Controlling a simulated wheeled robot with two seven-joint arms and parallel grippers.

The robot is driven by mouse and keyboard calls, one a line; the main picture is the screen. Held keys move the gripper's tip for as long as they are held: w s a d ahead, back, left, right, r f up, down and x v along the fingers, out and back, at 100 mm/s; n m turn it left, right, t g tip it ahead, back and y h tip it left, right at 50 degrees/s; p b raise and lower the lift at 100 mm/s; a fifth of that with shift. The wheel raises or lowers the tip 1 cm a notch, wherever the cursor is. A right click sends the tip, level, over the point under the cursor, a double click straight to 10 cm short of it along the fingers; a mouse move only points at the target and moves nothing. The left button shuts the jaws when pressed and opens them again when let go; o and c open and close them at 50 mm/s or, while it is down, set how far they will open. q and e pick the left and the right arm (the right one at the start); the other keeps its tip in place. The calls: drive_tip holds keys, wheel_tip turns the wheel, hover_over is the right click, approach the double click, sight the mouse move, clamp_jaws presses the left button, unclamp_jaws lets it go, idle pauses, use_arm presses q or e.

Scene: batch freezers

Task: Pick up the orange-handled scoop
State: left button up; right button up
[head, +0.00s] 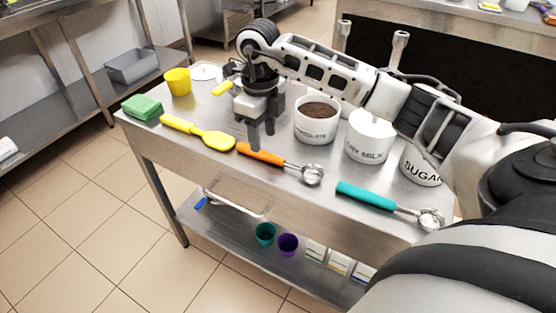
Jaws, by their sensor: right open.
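The orange-handled scoop (262,154) lies on the steel table, its handle to the left and its metal bowl (313,174) to the right. My right gripper (262,138) points down just above or behind the orange handle, near the handle's left part. Its two fingers are apart with nothing seen between them. I cannot tell exactly how high the fingertips are above the table. My left gripper does not show.
A yellow spatula (205,136) lies left of the orange scoop, and a teal-handled scoop (375,197) lies right. White tubs of chocolate (316,127), dry milk (369,140) and sugar (420,168) stand behind. A green sponge (142,107) and yellow cup (178,82) are at the left end.

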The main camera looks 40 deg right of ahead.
sight(265, 152)
wheel_tip(265, 152, down, 5)
drive_tip(key=shift+s, duration=0.1)
clamp_jaws()
drive_tip(key=shift+r, duration=0.2)
